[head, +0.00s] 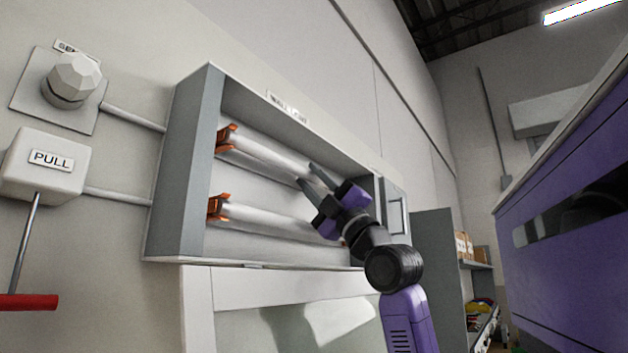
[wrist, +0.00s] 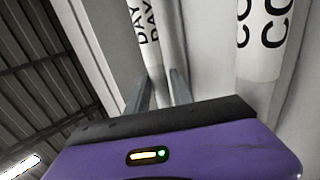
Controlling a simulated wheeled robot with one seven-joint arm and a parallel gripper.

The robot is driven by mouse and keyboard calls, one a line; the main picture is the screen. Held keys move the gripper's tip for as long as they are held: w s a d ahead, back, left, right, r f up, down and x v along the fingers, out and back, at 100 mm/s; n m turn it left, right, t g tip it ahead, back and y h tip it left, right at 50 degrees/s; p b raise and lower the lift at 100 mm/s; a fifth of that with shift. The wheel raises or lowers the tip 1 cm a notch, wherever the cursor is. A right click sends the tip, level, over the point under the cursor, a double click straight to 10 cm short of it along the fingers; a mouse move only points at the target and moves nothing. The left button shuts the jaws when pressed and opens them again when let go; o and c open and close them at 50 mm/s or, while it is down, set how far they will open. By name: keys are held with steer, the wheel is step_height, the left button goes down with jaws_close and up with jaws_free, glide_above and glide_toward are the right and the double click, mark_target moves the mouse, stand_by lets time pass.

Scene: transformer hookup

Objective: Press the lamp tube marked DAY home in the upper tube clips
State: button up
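The lamp tube marked DAY (head: 262,153) runs along the upper row of the wall light box, with its left end at the upper orange clip (head: 226,138). Its lettering shows in the wrist view (wrist: 150,28). My gripper (head: 308,176) is at the right part of this tube, one finger on each side. In the wrist view the two fingers (wrist: 162,92) close in around the tube with no clear gap. My gripper hides the tube's right end and any clip there. Whether the tube sits fully in the left clip is too small to tell.
A second tube (head: 265,219), its lettering starting "CO" in the wrist view (wrist: 262,45), lies in the lower row at the lower orange clip (head: 217,207). The grey box wall (head: 180,170) borders the tubes. A PULL switch (head: 48,165) is at left, a purple cabinet (head: 570,230) at right.

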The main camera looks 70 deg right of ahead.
steer(key=shift+o, duration=1.4)
steer(key=shift+y, duration=0.3)
steer(key=shift+s+a+b, duration=0.2)
steer(key=shift+s+b, duration=0.05)
steer(key=shift+s, duration=0.6)
steer(key=shift+s+a+b, duration=0.2)
steer(key=shift+s, duration=0.6)
steer(key=shift+s+a+b, duration=0.2)
steer(key=shift+s+b, duration=0.05)
steer(key=shift+s, duration=0.6)
steer(key=b+v, duration=0.3)
steer(key=v, duration=0.4)
steer(key=shift+s+f, duration=0.2)
steer(key=shift+f, duration=0.15)
steer(key=shift+a, duration=0.1)
